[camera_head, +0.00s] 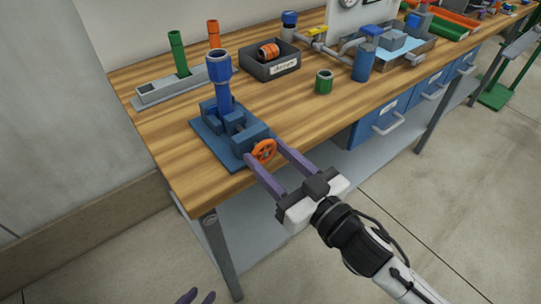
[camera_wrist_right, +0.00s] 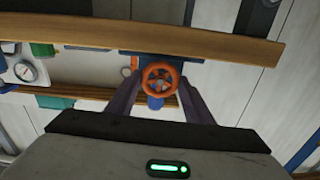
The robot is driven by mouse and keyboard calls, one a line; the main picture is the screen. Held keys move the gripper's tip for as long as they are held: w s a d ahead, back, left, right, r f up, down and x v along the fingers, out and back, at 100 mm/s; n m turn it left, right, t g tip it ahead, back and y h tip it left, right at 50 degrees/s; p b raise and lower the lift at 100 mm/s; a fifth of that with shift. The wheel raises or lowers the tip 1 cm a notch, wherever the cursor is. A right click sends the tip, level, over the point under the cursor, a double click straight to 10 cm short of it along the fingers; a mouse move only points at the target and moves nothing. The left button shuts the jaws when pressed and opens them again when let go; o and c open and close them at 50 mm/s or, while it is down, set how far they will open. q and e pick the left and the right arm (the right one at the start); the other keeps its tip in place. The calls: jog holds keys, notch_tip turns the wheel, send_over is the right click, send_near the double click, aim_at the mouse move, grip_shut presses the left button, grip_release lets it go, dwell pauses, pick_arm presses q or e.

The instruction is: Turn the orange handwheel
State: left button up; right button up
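The orange handwheel (camera_head: 264,150) sits on the front face of a blue vise-like fixture (camera_head: 250,138) at the near edge of the wooden bench. It also shows face-on in the right wrist view (camera_wrist_right: 161,66). My right gripper (camera_head: 264,152) is open, with its purple fingers on either side of the wheel. In the wrist view the wheel appears between the fingertips (camera_wrist_right: 158,82), with a small gap at each side; contact is not visible.
The fixture's blue upright post (camera_head: 220,85) stands behind the wheel. A dark bin (camera_head: 270,69) with an orange part, a green cylinder (camera_head: 324,82) and a blue cylinder (camera_head: 363,64) stand on the bench (camera_head: 290,105). The floor in front is clear.

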jog(key=shift+r+n+p, duration=0.15)
jog(key=shift+n+p, duration=0.55)
jog(key=shift+n, duration=0.5)
jog(key=o, duration=1)
jog(key=shift+o, duration=0.2)
jog(key=v, duration=1)
jog(key=shift+s+b, duration=0.15)
jog(key=shift+b, duration=0.25)
jog(key=d+f+m+g+h, duration=0.2)
jog(key=d+f+m+h, duration=0.25)
jog(key=f, duration=0.85)
jog(key=s+d+f+m+g+h, duration=0.1)
jog(key=s+d+f+g+h, duration=0.1)
jog(key=s+f, duration=0.3)
jog(key=s+d+f+m+g+h, duration=0.1)
jog(key=s+f, duration=0.4)
jog(key=f, duration=0.5)
jog(key=shift+s+d+f+m+g+h, duration=0.35)
jog(key=shift+d+g, duration=0.15)
jog(key=shift+d, duration=0.35)
